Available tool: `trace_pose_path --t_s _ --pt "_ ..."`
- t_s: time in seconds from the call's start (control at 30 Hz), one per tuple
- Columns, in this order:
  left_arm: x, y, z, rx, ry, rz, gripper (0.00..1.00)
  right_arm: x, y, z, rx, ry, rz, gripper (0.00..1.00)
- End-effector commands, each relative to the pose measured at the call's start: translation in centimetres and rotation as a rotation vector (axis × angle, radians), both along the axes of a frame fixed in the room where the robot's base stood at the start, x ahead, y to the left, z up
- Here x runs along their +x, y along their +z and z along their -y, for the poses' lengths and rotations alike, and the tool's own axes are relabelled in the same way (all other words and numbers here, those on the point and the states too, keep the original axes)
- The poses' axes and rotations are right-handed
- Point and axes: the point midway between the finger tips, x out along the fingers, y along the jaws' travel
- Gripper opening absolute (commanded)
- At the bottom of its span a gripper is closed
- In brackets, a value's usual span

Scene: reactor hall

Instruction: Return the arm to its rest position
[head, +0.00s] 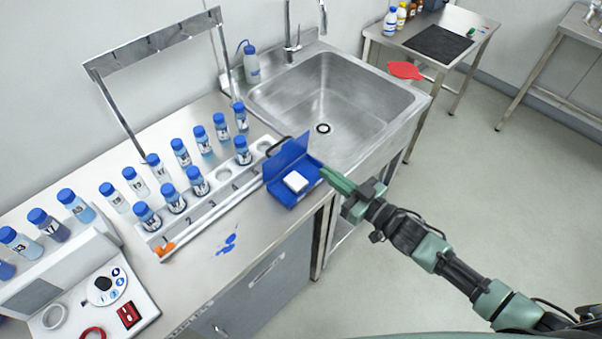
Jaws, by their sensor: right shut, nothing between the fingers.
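My right gripper (334,180) shows in the head view at the end of the green and black right arm, which comes in from the lower right. Its green fingers are shut with nothing between them. The fingertips are close to the right side of an open blue box (283,192); I cannot tell whether they touch it. The box's lid is raised, and a white block (295,181) lies in it. My left gripper is not in view.
A rack (215,197) of blue-capped bottles stands left of the box under a metal frame (150,45). A sink (330,95) is behind. A device (105,285) is at lower left. A side table (470,40) holds bottles. Floor at right is clear.

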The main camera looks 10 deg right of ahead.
Motion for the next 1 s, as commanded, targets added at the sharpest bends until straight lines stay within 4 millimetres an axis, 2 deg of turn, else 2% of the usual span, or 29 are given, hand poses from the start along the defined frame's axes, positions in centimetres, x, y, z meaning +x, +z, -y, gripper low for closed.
trace_pose_path --t_s 0.4,0.47,0.53,0.57,0.67,0.77,0.8,0.87,1.0 --pt "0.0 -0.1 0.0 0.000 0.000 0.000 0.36 0.0 -0.1 0.0 0.000 0.000 0.000 0.00" --pt "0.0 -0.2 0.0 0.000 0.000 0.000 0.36 0.1 -0.6 0.1 -0.004 -0.007 -0.006 0.00" --pt "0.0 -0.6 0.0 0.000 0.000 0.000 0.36 0.2 -2.2 0.7 -0.017 -0.029 -0.026 0.00" --pt "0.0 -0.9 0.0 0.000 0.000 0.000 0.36 0.2 -3.4 1.1 -0.026 -0.045 -0.040 0.00" --pt "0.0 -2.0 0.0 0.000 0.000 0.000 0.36 0.2 -8.9 2.9 -0.075 -0.120 -0.113 0.00" --pt "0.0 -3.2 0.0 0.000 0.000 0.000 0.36 -0.7 -16.1 5.4 -0.144 -0.208 -0.216 0.00" --pt "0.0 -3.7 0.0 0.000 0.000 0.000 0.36 -1.4 -19.0 6.3 -0.173 -0.242 -0.261 0.00" --pt "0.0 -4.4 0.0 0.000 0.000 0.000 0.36 -2.8 -23.2 7.7 -0.215 -0.285 -0.331 0.00" --pt "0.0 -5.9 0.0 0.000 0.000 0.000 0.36 -7.5 -32.6 10.2 -0.310 -0.366 -0.503 0.00"
